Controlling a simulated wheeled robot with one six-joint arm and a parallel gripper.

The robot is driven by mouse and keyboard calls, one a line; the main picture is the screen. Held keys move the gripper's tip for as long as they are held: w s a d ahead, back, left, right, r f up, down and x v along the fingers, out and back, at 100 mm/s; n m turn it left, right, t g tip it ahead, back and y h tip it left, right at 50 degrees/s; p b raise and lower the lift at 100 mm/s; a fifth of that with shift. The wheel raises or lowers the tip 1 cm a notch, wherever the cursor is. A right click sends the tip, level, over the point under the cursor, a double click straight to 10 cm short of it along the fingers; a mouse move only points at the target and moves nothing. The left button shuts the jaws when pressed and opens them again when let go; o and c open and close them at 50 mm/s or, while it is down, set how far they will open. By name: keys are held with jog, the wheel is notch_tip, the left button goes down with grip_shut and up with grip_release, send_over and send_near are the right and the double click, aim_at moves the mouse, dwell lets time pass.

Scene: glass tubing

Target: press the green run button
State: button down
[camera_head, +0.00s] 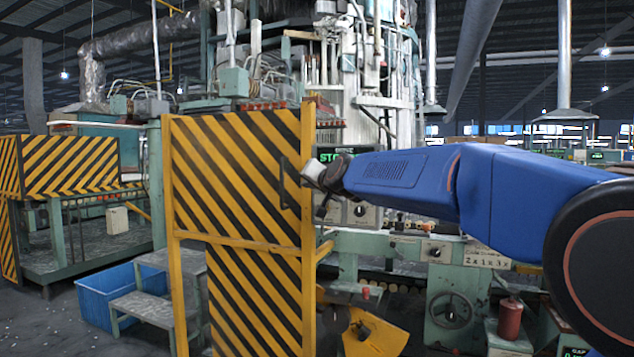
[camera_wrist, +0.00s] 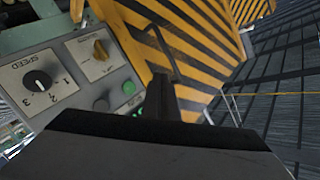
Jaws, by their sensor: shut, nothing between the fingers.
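In the wrist view, a grey control panel (camera_wrist: 75,72) sits tilted at the left. I cannot read which one is marked run. My gripper (camera_wrist: 161,96) is shut and empty, just right of the green parts, and partly covers that area. In the head view, the panel (camera_head: 362,214) shows below my wrist; its green button is hidden there.
A yellow-and-black striped guard door (camera_head: 237,170) with a dark handle (camera_head: 290,182) stands close left of my wrist. A display with green text (camera_head: 335,155) is partly behind my arm. A blue bin (camera_head: 105,295) and grey steps (camera_head: 150,305) stand at the lower left.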

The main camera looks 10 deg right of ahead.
jog(key=w+d, duration=0.5)
jog(key=w, duration=0.2)
dwell(0.7)
jog(key=shift+w+d, duration=0.1)
jog(key=shift+d, duration=0.05)
dwell(1.9)
jog(key=shift+w+d, duration=0.2)
jog(key=shift+w, duration=0.1)
